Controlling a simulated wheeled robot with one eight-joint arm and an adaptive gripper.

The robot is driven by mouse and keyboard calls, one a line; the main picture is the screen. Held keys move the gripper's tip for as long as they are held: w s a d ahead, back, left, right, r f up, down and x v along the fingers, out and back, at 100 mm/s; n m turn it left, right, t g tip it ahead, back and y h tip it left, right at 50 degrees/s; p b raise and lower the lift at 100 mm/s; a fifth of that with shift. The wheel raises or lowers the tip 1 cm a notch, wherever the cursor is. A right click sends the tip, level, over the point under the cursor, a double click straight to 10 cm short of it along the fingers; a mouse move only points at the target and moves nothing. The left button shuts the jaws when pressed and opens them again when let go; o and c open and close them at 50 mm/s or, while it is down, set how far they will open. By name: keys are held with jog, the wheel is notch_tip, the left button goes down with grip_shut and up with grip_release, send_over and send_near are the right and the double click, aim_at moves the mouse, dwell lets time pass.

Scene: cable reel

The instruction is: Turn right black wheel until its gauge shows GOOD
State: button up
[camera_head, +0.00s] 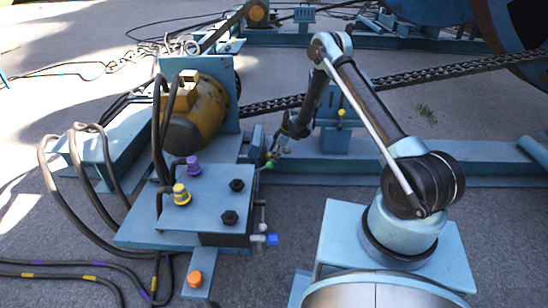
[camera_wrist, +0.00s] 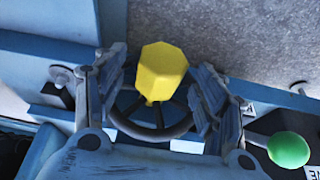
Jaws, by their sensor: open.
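In the wrist view a black spoked wheel (camera_wrist: 165,131) lies between the two fingers of my gripper (camera_wrist: 158,95). The fingers are spread apart, one on each side of the wheel; I cannot tell whether they touch its rim. A yellow faceted knob (camera_wrist: 162,72) stands in front of the wheel and hides its upper part. In the head view my gripper (camera_head: 276,150) is low beside the blue machine block, and the wheel cannot be made out there. No gauge reading is legible in either view.
A green ball knob (camera_wrist: 289,149) is close to the right finger. In the head view a blue valve block (camera_head: 205,205) with yellow and purple knobs stands left of my arm. A yellow motor (camera_head: 195,112) is behind it. Black hoses (camera_head: 70,190) loop at the left.

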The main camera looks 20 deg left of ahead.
jog(key=shift+s+a+f, duration=0.1)
jog(key=shift+a+f, duration=0.1)
jog(key=shift+f, duration=0.35)
jog(key=shift+c, duration=0.6)
jog(key=c, duration=1.4)
